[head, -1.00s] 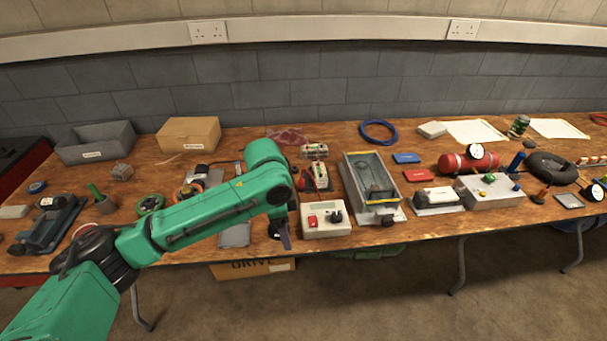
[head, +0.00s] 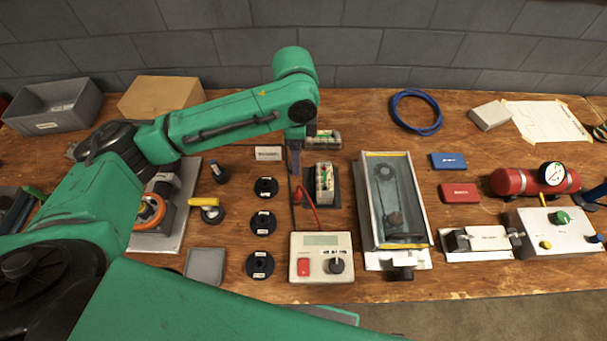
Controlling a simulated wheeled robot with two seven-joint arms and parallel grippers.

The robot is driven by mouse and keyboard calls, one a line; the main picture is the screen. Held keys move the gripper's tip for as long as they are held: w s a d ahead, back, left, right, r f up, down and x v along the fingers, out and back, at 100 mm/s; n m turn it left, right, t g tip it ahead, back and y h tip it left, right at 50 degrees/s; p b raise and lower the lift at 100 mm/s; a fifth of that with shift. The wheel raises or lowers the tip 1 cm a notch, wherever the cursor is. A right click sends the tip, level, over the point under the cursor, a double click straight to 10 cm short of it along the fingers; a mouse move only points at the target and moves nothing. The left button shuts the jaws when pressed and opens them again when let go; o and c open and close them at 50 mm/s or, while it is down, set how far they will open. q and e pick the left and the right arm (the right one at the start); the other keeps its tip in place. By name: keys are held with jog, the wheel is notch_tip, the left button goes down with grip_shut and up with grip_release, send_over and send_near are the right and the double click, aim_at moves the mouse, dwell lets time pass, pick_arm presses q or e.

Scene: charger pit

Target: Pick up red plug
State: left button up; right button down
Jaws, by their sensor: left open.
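A white charger box (head: 321,258) with a red switch, a black knob and a small display stands near the table's front edge. My left gripper (head: 295,168) is open and points down, just behind the charger box and left of a battery pack in a dark holder (head: 324,184). Its fingers hide part of the table there. My right gripper is not in view.
Several black round stands (head: 264,222) are left of the charger box. A yellow-edged glass-topped case (head: 394,200) stands to its right. A second pack (head: 322,140) lies behind the holder. Blue (head: 449,161) and red (head: 459,193) boxes lie farther right, with bare wood around them.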

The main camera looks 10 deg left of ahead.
pick_arm(q)
send_over(297, 192)
notch_tip(297, 192, down, 6)
jog(key=shift+s+a+r+p, duration=0.1)
jog(key=shift+r+p, duration=0.15)
jog(key=shift+p, duration=0.1)
notch_tip(297, 192, down, 7)
jog(key=shift+f+p, duration=0.1)
jog(key=shift+p, duration=0.45)
jog(key=shift+f, duration=0.35)
grip_shut()
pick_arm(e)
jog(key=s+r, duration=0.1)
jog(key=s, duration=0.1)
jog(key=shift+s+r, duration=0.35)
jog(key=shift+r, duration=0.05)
